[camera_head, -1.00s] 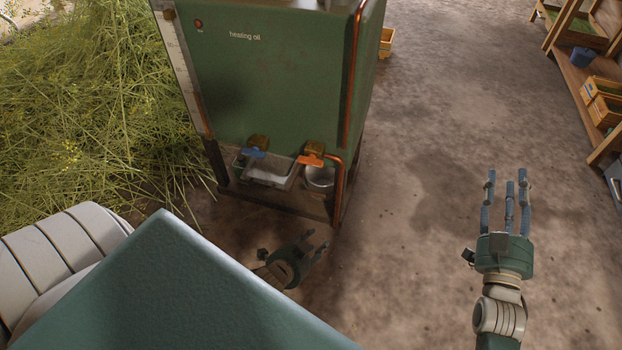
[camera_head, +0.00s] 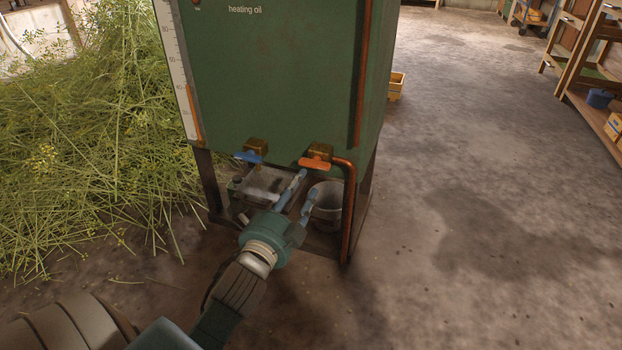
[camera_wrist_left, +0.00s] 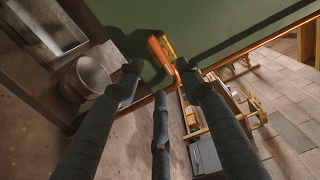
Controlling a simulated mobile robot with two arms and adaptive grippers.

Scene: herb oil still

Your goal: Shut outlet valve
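Two valves sit low on the front of the green heating oil tank (camera_head: 280,90). One has a blue handle (camera_head: 248,157). The other has an orange handle (camera_head: 314,163), a brass body and a copper pipe (camera_head: 350,210) running down from it. No label tells which is the outlet valve. My left gripper (camera_head: 290,190) is open and empty, just below and in front of the orange handle, apart from it. In the left wrist view, the orange handle (camera_wrist_left: 159,48) shows beyond the spread fingertips (camera_wrist_left: 160,78). My right gripper is out of view.
A metal bucket (camera_head: 328,203) and a grey tray (camera_head: 262,186) stand under the tank, close to my left fingers. Cut herbs (camera_head: 80,150) are heaped at the left. A shelf (camera_head: 600,110) stands far right. The floor between is clear.

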